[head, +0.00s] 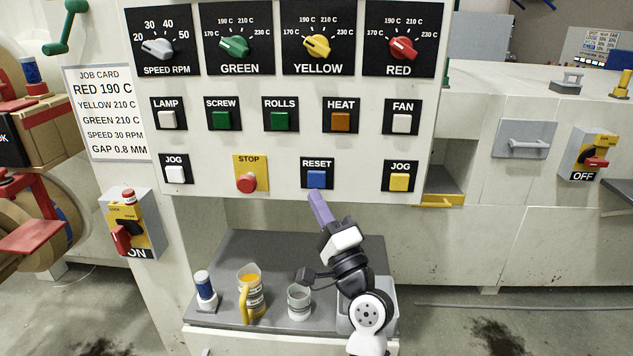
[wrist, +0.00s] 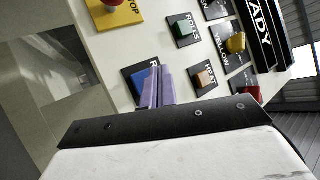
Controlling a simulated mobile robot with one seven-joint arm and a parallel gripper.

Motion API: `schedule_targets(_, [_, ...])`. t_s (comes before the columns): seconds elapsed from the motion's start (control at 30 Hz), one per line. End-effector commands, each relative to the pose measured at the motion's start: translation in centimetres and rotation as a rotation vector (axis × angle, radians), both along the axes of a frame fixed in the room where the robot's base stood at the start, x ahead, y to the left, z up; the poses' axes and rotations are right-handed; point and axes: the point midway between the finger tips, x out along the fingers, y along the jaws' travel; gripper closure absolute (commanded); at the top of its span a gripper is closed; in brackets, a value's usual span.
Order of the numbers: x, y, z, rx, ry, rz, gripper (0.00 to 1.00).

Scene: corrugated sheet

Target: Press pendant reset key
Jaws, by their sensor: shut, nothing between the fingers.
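The pendant panel (head: 230,187) is white, with labelled keys and knobs. The RESET key (head: 317,179) is a blue square button on a black plate, low on the panel, between the red STOP button (head: 246,182) and the yellow JOG key (head: 399,182). My gripper (head: 315,196) has purple fingers, shut and empty, with the tips just below the RESET key. In the wrist view the fingers (wrist: 160,80) partly cover the blue RESET key (wrist: 139,84). I cannot tell whether the tips touch the key.
Below the panel, a grey shelf (head: 265,250) holds a jug of yellow liquid (head: 252,290), a clear cup (head: 299,302) and a blue-capped bottle (head: 205,289). The HEAT key (head: 340,120) and ROLLS key (head: 281,120) sit above RESET. A job card (head: 105,112) hangs left.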

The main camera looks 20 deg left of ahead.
Motion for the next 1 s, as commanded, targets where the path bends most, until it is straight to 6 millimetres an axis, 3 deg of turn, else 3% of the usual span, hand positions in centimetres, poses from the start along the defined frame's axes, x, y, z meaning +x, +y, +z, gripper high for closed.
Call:
schedule_targets(0.33, [3.1, 0.9, -0.1, 0.0, 0.0, 0.0, 1.0])
schedule_targets(1.0, [3.3, 1.0, 0.0, 0.0, 0.0, 0.0, 1.0])
